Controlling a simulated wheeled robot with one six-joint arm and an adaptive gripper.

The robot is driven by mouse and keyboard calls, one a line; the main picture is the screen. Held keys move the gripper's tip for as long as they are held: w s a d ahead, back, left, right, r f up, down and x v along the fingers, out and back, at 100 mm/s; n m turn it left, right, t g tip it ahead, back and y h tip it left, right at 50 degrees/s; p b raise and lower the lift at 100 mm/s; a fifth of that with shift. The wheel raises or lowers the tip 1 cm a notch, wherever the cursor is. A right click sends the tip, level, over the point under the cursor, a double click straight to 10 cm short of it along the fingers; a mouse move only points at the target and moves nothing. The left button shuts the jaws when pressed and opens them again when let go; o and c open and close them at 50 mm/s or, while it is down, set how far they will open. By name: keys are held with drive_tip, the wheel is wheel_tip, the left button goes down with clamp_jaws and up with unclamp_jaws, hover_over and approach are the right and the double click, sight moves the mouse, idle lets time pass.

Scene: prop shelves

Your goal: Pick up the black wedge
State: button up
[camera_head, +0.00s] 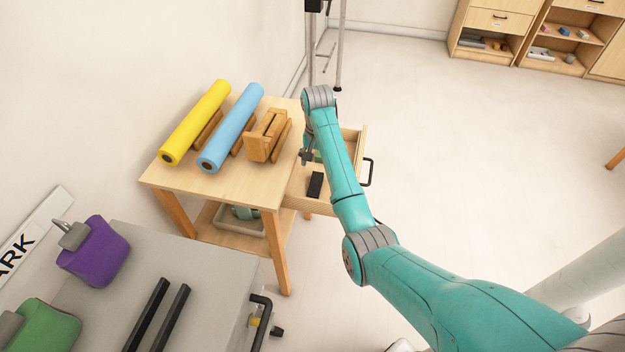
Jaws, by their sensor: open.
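A small black block (315,184), which looks like the black wedge, lies in the open drawer (297,201) of the wooden table. My gripper (306,160) hangs over the drawer's left part, near the table edge, a little above and left of the black block in the picture. It is open, small and partly covered by my arm, and I see nothing held in it. A greenish thing shows beside the gripper in the drawer, mostly hidden. My arm hides much of the drawer's middle.
On the wooden table (238,185) lie a yellow roll (195,122), a blue roll (230,128) and a wooden block piece (264,138). A grey bench (200,275) holds a purple bag (95,250) and two black bars. The drawer handle (369,172) sticks out right.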

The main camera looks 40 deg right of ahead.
sight(316, 181)
drive_tip(key=shift+s+f, duration=0.1)
drive_tip(key=shift+f, duration=4.15)
drive_tip(key=c, duration=1.2)
